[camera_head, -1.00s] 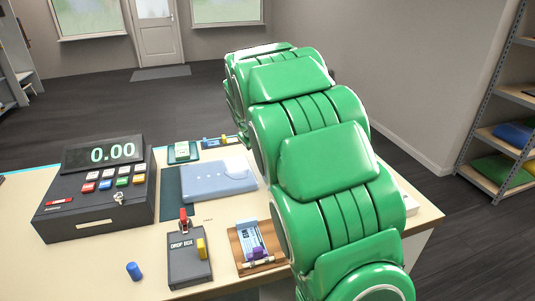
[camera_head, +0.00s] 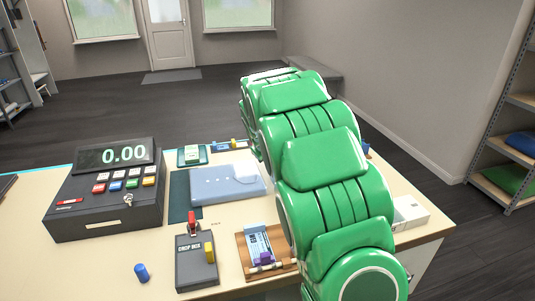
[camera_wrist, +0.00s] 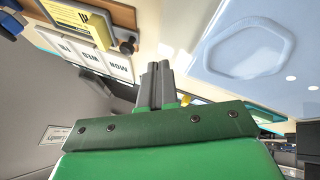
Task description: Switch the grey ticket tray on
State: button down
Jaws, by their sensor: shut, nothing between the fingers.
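No grey tray can be singled out for certain. In the head view, a small dark tray with blue and yellow parts (camera_head: 228,146) lies at the back of the counter, partly behind my arm. A brown tray (camera_head: 246,245) at the front holds a blue-white ticket (camera_head: 258,242) and has a purple piece (camera_head: 265,259). My green arm hides the right part of the counter and my gripper in that view. In the wrist view my gripper (camera_wrist: 157,72) is shut and empty. A brown board with a yellow pad (camera_wrist: 82,24) and a dark knob (camera_wrist: 128,46) shows beyond it, apart from the fingers.
The counter also holds a cash register (camera_head: 105,190), a blue folder (camera_head: 225,183), a green tray (camera_head: 191,155), a grey drop box (camera_head: 192,270) with a red lever (camera_head: 192,224), a blue cylinder (camera_head: 142,273) and a white box (camera_head: 410,212). White day cards (camera_wrist: 82,50) show in the wrist view.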

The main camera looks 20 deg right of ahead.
jog(key=x, duration=0.4)
jog(key=shift+d, duration=0.25)
jog(key=shift+w+d+f, duration=0.1)
jog(key=shift+w+d, duration=0.15)
jog(key=shift+d, duration=0.25)
jog(key=shift+w+d+f, duration=0.1)
jog(key=shift+w+d, duration=0.2)
jog(key=shift+d, duration=0.25)
jog(key=shift+w+d, duration=0.25)
jog(key=shift+d, duration=0.15)
jog(key=shift+d, duration=0.1)
jog(key=d, duration=0.7)
jog(key=shift+d, duration=0.3)
jog(key=shift+s, duration=0.1)
